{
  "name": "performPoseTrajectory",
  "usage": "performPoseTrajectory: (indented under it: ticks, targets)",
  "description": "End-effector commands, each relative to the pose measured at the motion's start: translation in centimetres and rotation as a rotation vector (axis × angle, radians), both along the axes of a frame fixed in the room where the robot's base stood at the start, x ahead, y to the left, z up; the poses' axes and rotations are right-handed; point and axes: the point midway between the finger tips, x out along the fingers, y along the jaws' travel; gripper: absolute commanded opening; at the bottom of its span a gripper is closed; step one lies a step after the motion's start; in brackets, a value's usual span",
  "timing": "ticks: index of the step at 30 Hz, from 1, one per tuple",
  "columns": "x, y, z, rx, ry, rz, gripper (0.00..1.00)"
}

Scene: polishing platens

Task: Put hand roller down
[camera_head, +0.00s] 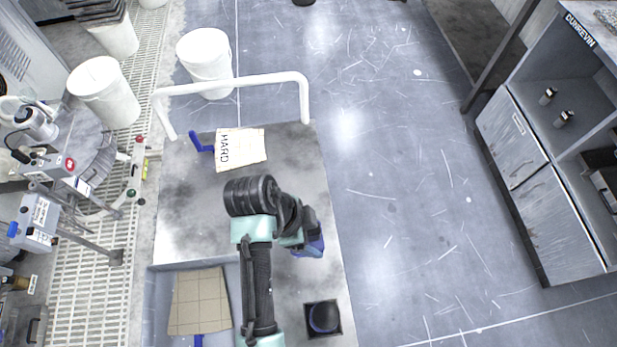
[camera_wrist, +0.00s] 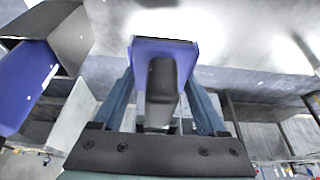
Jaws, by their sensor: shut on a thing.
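My gripper (camera_wrist: 160,105) shows in the wrist view with its two blue-grey fingers on either side of the hand roller (camera_wrist: 163,75). The part of the roller in view has a dark grey grip and a flat blue piece at its far end. In the head view my arm reaches over the grey cart top (camera_head: 185,215), with my gripper (camera_head: 310,238) right of the cart's middle. A blue part shows there, but my wrist hides most of the roller. I cannot tell whether the roller touches the cart top.
A card marked HARD (camera_head: 240,149) with a blue handle (camera_head: 199,143) beside it lies near the white cart rail (camera_head: 235,84). A tray (camera_head: 158,300) holds a brown gridded sheet (camera_head: 199,302). A dark blue round thing (camera_head: 324,316) sits in a black square holder.

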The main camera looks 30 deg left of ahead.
Motion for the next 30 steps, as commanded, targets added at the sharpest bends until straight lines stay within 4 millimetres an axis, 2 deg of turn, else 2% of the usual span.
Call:
performPoseTrajectory:
  ticks: [3,8,15,30]
  targets:
    - [0.0,0.0,-2.1,-0.002,0.002,0.002,0.23]
    - [0.1,0.0,-3.6,0.001,-0.001,0.002,0.23]
    - [0.0,0.0,-6.9,0.000,0.001,0.003,0.23]
    - [0.1,0.0,-8.1,0.002,-0.002,0.001,0.23]
